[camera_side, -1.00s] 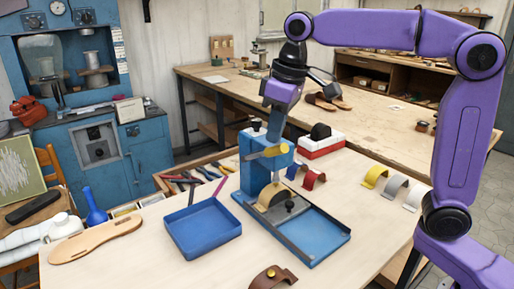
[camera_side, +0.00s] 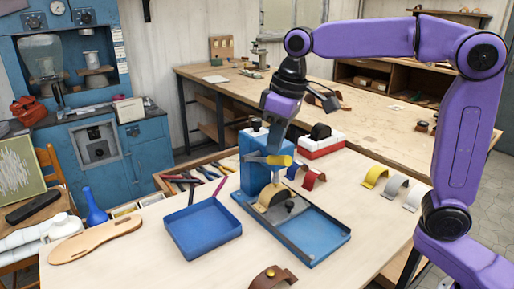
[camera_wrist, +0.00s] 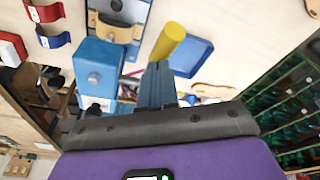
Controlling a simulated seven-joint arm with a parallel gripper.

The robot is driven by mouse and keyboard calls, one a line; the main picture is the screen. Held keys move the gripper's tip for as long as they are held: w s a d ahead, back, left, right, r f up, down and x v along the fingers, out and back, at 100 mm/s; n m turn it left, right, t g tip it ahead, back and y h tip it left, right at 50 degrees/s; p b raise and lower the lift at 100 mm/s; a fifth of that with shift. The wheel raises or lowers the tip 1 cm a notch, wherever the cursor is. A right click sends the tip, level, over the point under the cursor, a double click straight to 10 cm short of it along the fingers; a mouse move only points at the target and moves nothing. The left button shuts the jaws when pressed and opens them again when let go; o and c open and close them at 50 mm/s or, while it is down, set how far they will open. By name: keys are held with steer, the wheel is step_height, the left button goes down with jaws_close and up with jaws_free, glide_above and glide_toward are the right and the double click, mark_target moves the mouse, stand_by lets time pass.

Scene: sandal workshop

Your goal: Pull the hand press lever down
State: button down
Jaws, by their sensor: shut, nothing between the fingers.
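The blue hand press (camera_side: 252,168) stands on the bench, with a flat blue tray-like base (camera_side: 312,238). Its lever has a yellow handle (camera_side: 282,160), which points right and slightly down in the side view. My gripper (camera_side: 272,151) is shut and empty, pointing down with its fingertips at the lever, apparently against it from above. In the wrist view my gripper (camera_wrist: 157,66) is just below the yellow handle (camera_wrist: 167,41), and the press's blue column (camera_wrist: 98,66) is to the left. The exact contact is hidden. A tan strap (camera_side: 272,196) sits in the press under the head.
A blue tray (camera_side: 203,230) is left of the press. A wooden sole (camera_side: 95,240) lies further left. Coloured straps (camera_side: 397,184) stand at the right, and a red and white box (camera_side: 320,146) is behind. A brown strap (camera_side: 272,278) lies at the front edge.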

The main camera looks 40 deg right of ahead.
mark_target(278, 163)
steer(key=shift+s+f, duration=0.2)
steer(key=shift+f, duration=0.3)
steer(key=shift+s+f, duration=0.15)
steer(key=shift+f, duration=0.45)
steer(key=shift+s+f, duration=0.2)
steer(key=shift+f, duration=1.4)
steer(key=shift+r, duration=0.15)
steer(key=w+r, duration=0.3)
steer(key=r, duration=0.9)
steer(key=shift+w, duration=0.15)
